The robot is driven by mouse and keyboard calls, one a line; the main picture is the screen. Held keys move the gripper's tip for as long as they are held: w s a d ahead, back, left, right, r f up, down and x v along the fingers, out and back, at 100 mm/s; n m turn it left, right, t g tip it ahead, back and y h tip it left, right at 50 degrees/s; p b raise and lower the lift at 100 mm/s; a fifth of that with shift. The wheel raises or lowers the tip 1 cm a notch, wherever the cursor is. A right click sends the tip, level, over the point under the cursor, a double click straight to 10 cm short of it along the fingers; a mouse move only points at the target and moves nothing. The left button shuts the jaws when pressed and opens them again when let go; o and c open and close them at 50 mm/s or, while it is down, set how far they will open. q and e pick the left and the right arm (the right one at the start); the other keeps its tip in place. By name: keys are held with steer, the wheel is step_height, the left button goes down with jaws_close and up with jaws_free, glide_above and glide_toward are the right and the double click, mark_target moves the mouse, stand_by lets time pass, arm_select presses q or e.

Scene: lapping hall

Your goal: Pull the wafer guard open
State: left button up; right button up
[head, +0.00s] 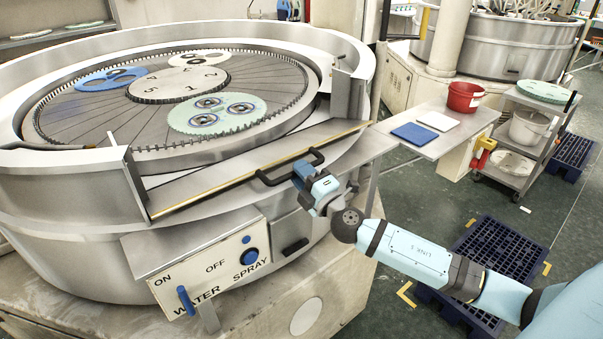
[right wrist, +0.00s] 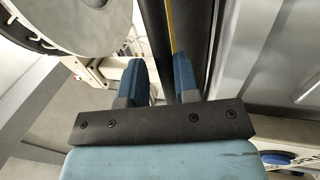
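The wafer guard (head: 228,172) is a long flat steel panel with a yellow edge strip across the front of the round lapping machine. It lies against the machine's front opening. Its black bar handle (head: 275,175) sticks out towards me. My right gripper (head: 303,172) is at the handle, with its blue fingers over the bar's middle. In the right wrist view the two fingers (right wrist: 164,75) stand apart, with a dark bar and the yellow strip (right wrist: 170,25) showing between and beyond them. Whether the fingers touch the handle is unclear. My left gripper is out of view.
A control box (head: 205,262) with a blue knob and blue lever is below the guard on the left. A side shelf (head: 432,147) with blue and white pads stands to the right, beside a trolley (head: 545,150). A dark pallet (head: 500,250) is on the floor.

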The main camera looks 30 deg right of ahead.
steer(key=b+v, duration=0.5)
steer(key=v, duration=0.8)
steer(key=shift+s, duration=0.4)
steer(key=shift+f, duration=0.1)
